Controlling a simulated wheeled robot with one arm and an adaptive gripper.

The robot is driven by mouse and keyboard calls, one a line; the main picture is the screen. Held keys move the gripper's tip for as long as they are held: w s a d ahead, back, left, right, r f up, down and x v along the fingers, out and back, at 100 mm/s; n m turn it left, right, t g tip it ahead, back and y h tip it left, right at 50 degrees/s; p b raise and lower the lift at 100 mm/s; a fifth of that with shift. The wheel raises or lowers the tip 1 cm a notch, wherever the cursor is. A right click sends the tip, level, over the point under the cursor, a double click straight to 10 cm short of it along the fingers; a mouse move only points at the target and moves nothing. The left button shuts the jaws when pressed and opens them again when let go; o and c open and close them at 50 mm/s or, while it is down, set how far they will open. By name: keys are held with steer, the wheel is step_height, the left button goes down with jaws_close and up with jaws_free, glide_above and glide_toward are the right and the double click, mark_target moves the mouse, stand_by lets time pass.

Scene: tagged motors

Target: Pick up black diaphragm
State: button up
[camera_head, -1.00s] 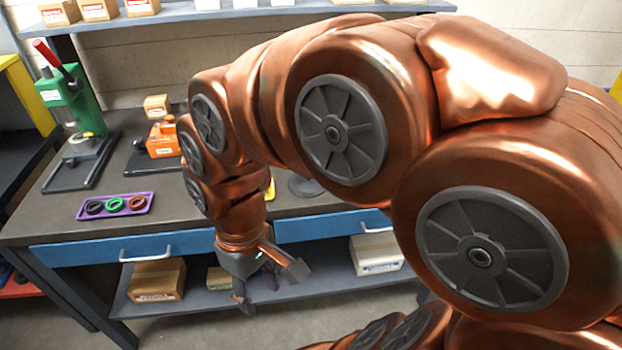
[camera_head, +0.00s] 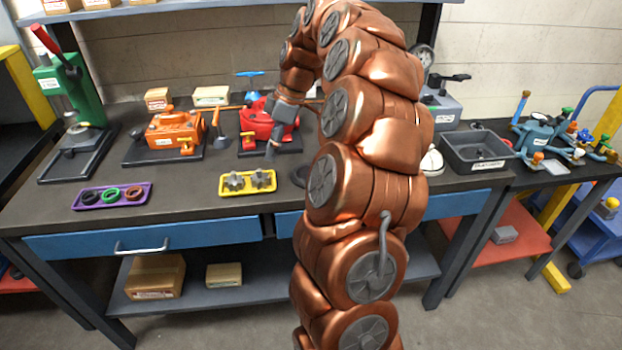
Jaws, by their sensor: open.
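The black diaphragm (camera_head: 90,197) appears as a black ring in the left end of the purple tray (camera_head: 143,203), on the left front of the workbench. A green ring (camera_head: 111,194) and a brown ring (camera_head: 133,193) lie beside it in the same tray. My gripper (camera_head: 274,140) is grey and open, with nothing seen in it. It is above the bench in front of the red machine, well to the right of and behind the purple tray. Its fingers are small and partly merge with the machine behind.
A yellow tray (camera_head: 247,190) with grey parts lies right of the purple tray. Behind are an orange machine (camera_head: 174,133), the red machine (camera_head: 262,121) and a green press (camera_head: 76,90). A dark bin (camera_head: 477,152) stands at right. My arm hides part of the bench.

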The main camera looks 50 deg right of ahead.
steer(key=s+d+f+t+b, duration=0.1)
steer(key=d+f, duration=0.2)
steer(key=d, duration=0.5)
steer(key=s+d+f, duration=0.1)
steer(key=d+f, duration=0.2)
steer(key=d, duration=0.5)
steer(key=shift+n, duration=0.4)
steer(key=shift+p+x, duration=1.45)
steer(key=shift+x, duration=2.4)
steer(key=shift+w+r, duration=0.1)
steer(key=shift+w, duration=0.1)
steer(key=shift+c, duration=0.2)
jaws_close()
